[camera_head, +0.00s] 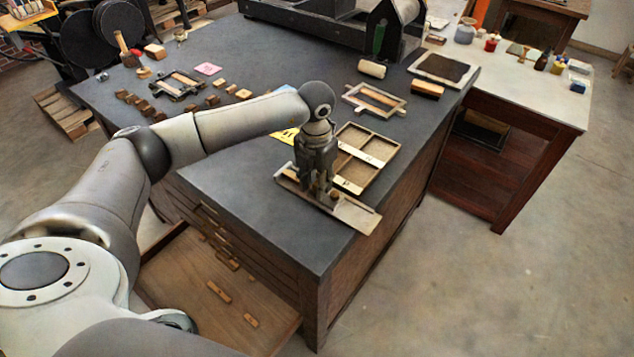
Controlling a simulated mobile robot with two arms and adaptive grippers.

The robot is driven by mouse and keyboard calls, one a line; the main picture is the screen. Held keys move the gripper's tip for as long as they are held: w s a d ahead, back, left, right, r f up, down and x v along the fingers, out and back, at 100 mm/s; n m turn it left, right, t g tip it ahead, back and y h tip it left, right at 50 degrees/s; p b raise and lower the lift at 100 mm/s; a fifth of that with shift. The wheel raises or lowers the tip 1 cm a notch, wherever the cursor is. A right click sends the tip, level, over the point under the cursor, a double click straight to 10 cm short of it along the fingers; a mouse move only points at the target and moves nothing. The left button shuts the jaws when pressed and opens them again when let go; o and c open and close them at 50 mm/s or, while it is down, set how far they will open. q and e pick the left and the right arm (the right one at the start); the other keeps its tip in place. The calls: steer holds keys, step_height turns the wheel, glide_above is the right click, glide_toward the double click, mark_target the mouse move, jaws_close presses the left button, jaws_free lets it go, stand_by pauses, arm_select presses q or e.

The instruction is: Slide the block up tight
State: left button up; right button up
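A flat metal tray (355,215), shaped like a composing stick, lies slantwise near the front corner of the dark table. My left gripper (319,192) points straight down over its middle, with its fingertips at or just above the tray. A small brownish piece (334,195) shows beside the fingertips; it may be the block, but it is too small and too covered to be sure. The fingers hide part of the tray, and I cannot tell whether they hold anything. My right gripper is not in view.
A wooden compartment case (352,187) lies just behind the tray. Further back are a wooden frame (375,99), a roller (371,69) and several small wood blocks (213,101). An open drawer (190,285) juts out below the table's front edge. The tabletop left of the tray is clear.

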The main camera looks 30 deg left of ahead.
mark_target(316, 185)
arm_select(q)
steer(key=shift+r, duration=0.1)
step_height(316, 185, up, 12)
stand_by(0.5)
stand_by(0.5)
